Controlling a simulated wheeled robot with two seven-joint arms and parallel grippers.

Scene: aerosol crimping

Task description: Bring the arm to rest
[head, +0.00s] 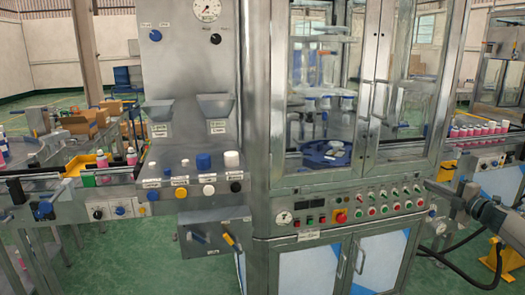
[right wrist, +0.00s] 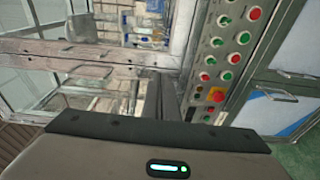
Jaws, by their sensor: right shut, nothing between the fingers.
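My right gripper (head: 436,188) comes in from the right edge in the head view, in front of the right end of the machine's button panel (head: 350,212). Its fingers are shut with nothing between them. In the right wrist view the closed fingers (right wrist: 164,95) show as a dark narrow shape at the middle, pointing toward the cabinet, with the panel's red and green buttons (right wrist: 225,70) to their right. Whether the fingers touch the machine cannot be told. My left gripper does not show in either view.
The steel cabinet has glass doors (head: 395,80) with long handles. A conveyor with pink bottles (head: 480,131) runs behind my right arm. At left stand a knob panel (head: 195,190) and another conveyor (head: 90,190). A yellow stand (head: 497,260) and black hose are at lower right.

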